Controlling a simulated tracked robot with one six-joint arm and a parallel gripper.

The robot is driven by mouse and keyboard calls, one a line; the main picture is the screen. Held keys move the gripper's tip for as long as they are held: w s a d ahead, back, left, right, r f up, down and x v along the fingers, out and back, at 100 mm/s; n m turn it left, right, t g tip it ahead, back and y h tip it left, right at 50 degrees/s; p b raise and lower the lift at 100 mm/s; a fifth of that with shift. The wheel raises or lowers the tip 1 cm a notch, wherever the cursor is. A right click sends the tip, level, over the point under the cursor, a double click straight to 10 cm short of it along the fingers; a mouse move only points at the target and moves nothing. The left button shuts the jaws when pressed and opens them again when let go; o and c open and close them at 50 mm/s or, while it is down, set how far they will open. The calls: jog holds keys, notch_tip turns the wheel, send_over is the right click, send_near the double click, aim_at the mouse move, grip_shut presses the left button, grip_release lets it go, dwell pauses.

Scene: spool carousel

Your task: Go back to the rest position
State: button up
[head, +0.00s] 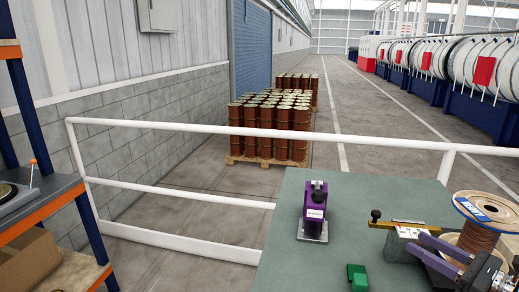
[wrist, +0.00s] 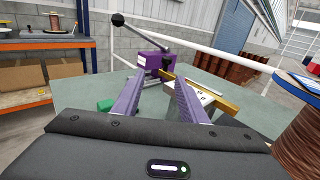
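My gripper (head: 418,242) is over the right side of the green-topped table (head: 350,190). In the wrist view its two purple fingers (wrist: 157,88) stand apart with nothing held between them. A fixture with a brass-coloured bar (head: 398,224) and a pale plate lies close by the fingertips. It also shows just beyond the right finger in the wrist view (wrist: 210,92). A spool of copper wire (head: 483,225) stands to the right, partly hidden behind my gripper. The spool's edge also fills the right side of the wrist view (wrist: 302,125).
A purple device with a lever (head: 315,212) and a green block (head: 357,276) are on the table. A white railing (head: 300,135) runs behind it. Shelving (head: 60,190) stands at the left. Pallets of brown drums (head: 270,130) are beyond the railing. The table's back middle is clear.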

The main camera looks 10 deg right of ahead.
jog(key=s+a+f+n+g+y, duration=0.15)
jog(key=a+n+g, duration=0.75)
jog(key=a, duration=1.1)
jog(key=s+a+n+g+h, duration=0.1)
jog(key=s+a+n+h, duration=0.9)
jog(key=n, duration=1.1)
jog(key=shift+s+a+f, duration=0.15)
jog(key=shift+s+a, duration=0.05)
jog(key=shift+s, duration=0.45)
